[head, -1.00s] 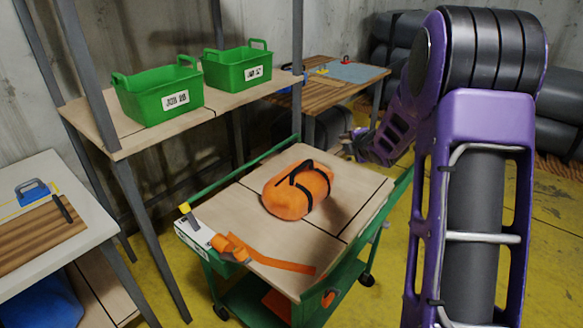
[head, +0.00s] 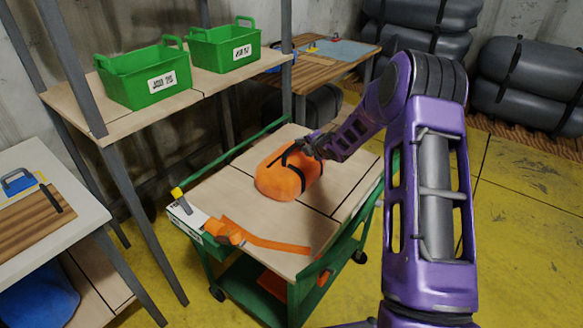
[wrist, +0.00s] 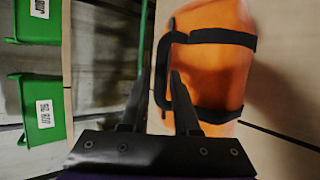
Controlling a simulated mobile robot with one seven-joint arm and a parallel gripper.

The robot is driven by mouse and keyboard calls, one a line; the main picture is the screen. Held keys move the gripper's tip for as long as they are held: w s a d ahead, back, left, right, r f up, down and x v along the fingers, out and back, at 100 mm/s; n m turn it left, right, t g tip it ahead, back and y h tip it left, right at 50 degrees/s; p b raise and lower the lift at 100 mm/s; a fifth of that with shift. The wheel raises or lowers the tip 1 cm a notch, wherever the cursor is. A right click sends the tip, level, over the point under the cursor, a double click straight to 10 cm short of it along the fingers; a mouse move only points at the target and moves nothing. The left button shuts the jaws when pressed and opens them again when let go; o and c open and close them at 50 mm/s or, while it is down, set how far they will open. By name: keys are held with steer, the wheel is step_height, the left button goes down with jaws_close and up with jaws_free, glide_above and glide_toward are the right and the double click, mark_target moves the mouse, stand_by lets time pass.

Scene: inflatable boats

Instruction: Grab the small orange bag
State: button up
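The small orange bag (head: 283,184) is a rounded roll with black straps, lying on the wooden top of a green cart. In the wrist view the bag (wrist: 215,72) fills the upper right, and its black carry handle (wrist: 161,62) stands out along its left side. My gripper (head: 309,147) is at the upper right end of the bag, close to its straps. In the wrist view my gripper (wrist: 158,82) is open, one finger on each side of the handle's lower part. I cannot tell whether a finger touches the handle.
The cart top (head: 222,189) also bears an orange strap (head: 262,241) and a white box with a yellow-tipped tool (head: 179,198). Two green bins (head: 144,82) (head: 226,46) stand on a shelf behind, left. A white table (head: 62,229) is at the left. Yellow floor (head: 522,218) is open at right.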

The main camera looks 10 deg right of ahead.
mark_target(296, 144)
steer(key=shift+x, duration=2.75)
steer(key=shift+s+a+f, duration=0.1)
steer(key=shift+s+a, duration=0.05)
jaws_close()
steer(key=shift+r, duration=0.25)
